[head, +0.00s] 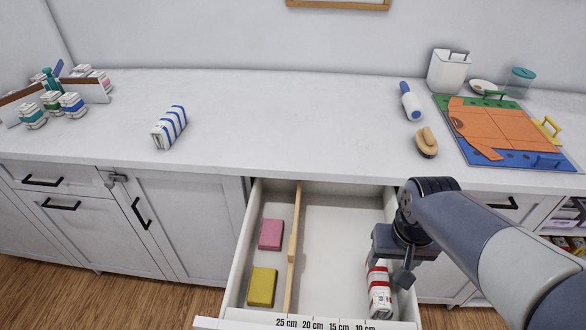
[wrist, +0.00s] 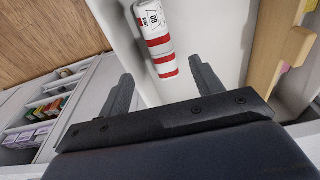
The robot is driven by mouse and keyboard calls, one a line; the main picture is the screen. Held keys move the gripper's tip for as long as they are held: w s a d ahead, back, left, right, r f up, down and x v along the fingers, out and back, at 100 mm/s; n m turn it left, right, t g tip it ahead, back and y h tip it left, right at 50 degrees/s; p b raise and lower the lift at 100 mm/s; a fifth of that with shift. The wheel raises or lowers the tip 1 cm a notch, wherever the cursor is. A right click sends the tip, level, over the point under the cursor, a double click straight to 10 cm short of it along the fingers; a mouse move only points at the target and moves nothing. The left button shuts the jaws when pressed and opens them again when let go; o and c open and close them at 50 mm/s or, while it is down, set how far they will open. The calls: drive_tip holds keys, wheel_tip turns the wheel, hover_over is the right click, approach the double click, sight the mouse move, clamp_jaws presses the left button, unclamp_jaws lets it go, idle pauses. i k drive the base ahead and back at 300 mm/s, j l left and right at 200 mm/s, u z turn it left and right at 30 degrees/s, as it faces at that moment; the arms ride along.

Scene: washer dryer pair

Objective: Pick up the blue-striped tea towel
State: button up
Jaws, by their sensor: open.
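The blue-striped tea towel (head: 170,127), a folded white bundle with blue stripes, lies on the left part of the countertop in the head view. It does not show in the wrist view. My gripper (head: 402,274) is low over the right side of the open drawer, well to the right of the towel. In the wrist view my gripper (wrist: 160,88) has its two fingers apart with nothing between them. A red-striped white towel (head: 379,290) lies in the drawer close to my gripper, and in the wrist view this red-striped towel (wrist: 155,40) lies ahead of the fingers.
The open drawer (head: 247,235) has a wooden divider (head: 293,250), a pink sponge (head: 271,234) and a yellow sponge (head: 262,287). Jars (head: 72,104) stand at the far left. A brush (head: 426,142), a blue-white bottle (head: 411,101) and an orange cloth on a board (head: 500,130) are right. The middle counter is clear.

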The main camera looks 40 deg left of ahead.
sight(164, 133)
drive_tip(key=k+l+u, duration=0.1)
drive_tip(key=u, duration=0.75)
drive_tip(key=i+u, duration=0.1)
drive_tip(key=u, duration=1.3)
